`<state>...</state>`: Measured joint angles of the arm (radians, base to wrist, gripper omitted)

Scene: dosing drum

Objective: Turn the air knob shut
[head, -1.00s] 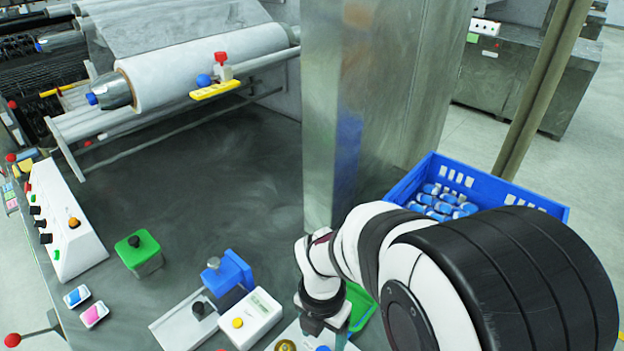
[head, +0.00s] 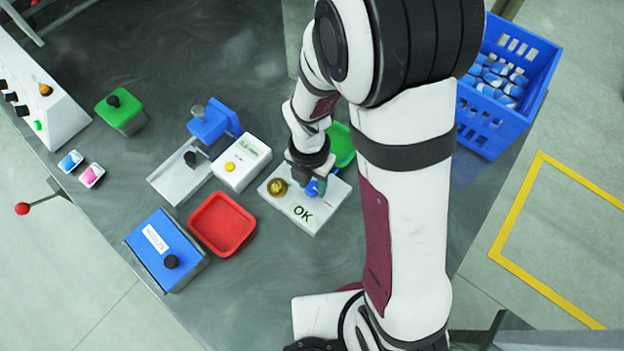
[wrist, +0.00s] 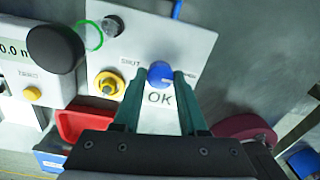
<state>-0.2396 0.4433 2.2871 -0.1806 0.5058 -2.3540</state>
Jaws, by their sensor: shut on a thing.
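The air knob appears to be the blue knob (head: 312,188) on a flat white panel (head: 302,217) marked "OK". In the wrist view the blue knob (wrist: 160,72) sits between my fingertips, beside the word "SHUT" on the panel (wrist: 190,45). My gripper (head: 317,186) points down at the panel and is shut on the blue knob; it also shows in the wrist view (wrist: 159,80). The fingers partly cover the knob in the head view. A brass-yellow knob (head: 277,187) stands on the same panel, left of the blue one and apart from my fingers.
A white box with a yellow button (head: 242,162) stands left of the panel. A red tray (head: 222,224), a blue lidded box (head: 166,250) and a green box (head: 121,111) lie further left. A green tray (head: 340,146) is behind my gripper. A blue crate (head: 508,85) stands at right.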

